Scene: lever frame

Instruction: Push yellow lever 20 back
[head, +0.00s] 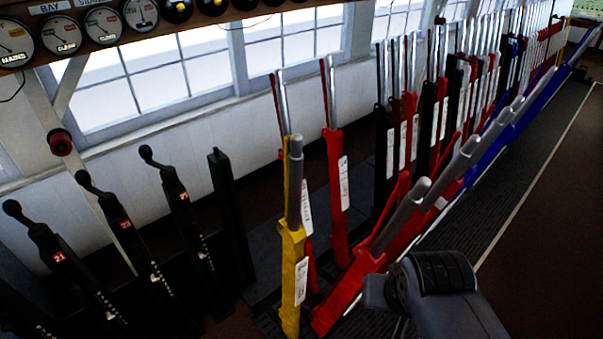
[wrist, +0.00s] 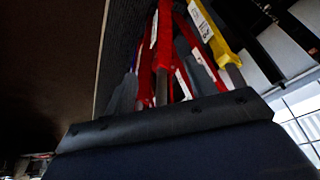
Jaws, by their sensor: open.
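The yellow lever (head: 291,262) stands at the left end of the coloured levers, with a thick grey handle (head: 295,180) and a white label too small to read. It appears to lean out from the upright row, towards me. In the wrist view the yellow lever (wrist: 217,38) runs down from the top, its lower end cut off by a dark edge. My gripper (head: 376,291) is low and to the right of the yellow lever, apart from it, in front of the leaning red levers. It is open and holds nothing. Its fingertips are hard to make out.
Red levers (head: 385,240) lean out just right of the yellow one, close to my gripper. Upright red levers (head: 336,190) stand behind. A blue lever (head: 490,145) leans further right. Black levers (head: 115,225) stand at the left. Open brown floor (head: 545,240) lies right.

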